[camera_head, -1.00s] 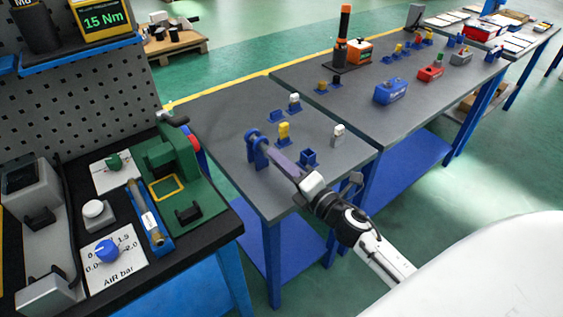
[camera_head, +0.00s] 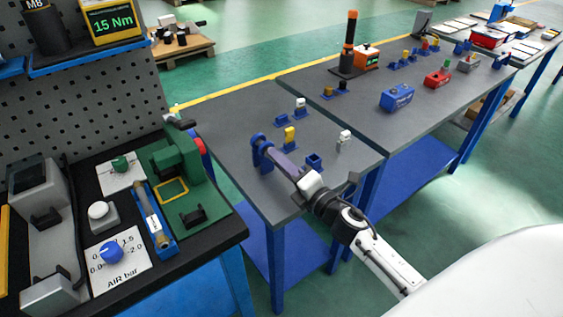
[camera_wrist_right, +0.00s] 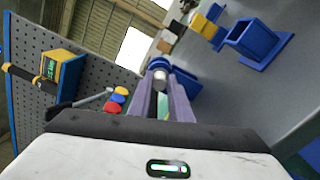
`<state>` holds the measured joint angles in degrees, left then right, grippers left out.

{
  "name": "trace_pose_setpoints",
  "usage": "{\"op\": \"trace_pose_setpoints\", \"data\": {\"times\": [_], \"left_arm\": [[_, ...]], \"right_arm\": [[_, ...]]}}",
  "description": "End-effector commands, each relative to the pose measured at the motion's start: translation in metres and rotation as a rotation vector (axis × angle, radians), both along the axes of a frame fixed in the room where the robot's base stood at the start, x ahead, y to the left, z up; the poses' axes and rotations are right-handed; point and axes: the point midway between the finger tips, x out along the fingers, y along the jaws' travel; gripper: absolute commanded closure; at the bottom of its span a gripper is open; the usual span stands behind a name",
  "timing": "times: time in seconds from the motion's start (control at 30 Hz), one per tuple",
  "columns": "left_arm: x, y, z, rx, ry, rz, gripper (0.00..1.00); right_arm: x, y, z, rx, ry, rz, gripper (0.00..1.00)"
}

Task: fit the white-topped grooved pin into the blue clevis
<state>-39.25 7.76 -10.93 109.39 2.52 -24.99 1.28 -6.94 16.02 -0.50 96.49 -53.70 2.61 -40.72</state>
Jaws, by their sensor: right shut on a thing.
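The blue clevis (camera_head: 257,142) stands upright near the left edge of the grey table. My right gripper (camera_head: 271,153) reaches to it, its fingertips right at the clevis. In the right wrist view, the fingers (camera_wrist_right: 160,84) are closed around a small white-topped piece (camera_wrist_right: 161,77), which looks like the pin. Blue clevis parts (camera_wrist_right: 157,63) show just beyond the tips and beside the right finger. The pin's grooves are hidden, and I cannot tell how far it sits in the clevis. My left gripper is not in view.
A blue square socket (camera_head: 313,162), a yellow piece (camera_head: 290,136) and white-topped pieces (camera_head: 300,104) (camera_head: 344,138) stand near my right arm. The black bench (camera_head: 121,212) with a green fixture (camera_head: 177,165) lies to the left. The table between the gripper and the pieces is partly clear.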

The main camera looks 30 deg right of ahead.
Motion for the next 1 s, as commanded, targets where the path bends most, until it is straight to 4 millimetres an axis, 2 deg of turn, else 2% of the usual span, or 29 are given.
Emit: {"op": "trace_pose_setpoints", "data": {"times": [0.3,0.33,0.43,0.87,1.0], "left_arm": [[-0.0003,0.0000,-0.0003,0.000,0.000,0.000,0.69],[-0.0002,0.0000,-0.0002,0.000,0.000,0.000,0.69],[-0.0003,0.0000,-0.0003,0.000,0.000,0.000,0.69],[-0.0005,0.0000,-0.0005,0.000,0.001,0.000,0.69],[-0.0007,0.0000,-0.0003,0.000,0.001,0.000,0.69]], "right_arm": [[0.0075,0.0007,0.0010,0.000,-0.002,0.001,1.00],[0.0071,0.0007,0.0009,0.000,-0.001,0.000,0.77],[0.0069,0.0006,0.0007,0.000,-0.001,0.000,0.60],[0.0058,0.0004,-0.0010,0.000,0.002,-0.001,0.60],[-0.0016,-0.0002,-0.0009,0.001,0.002,-0.001,0.60]]}}
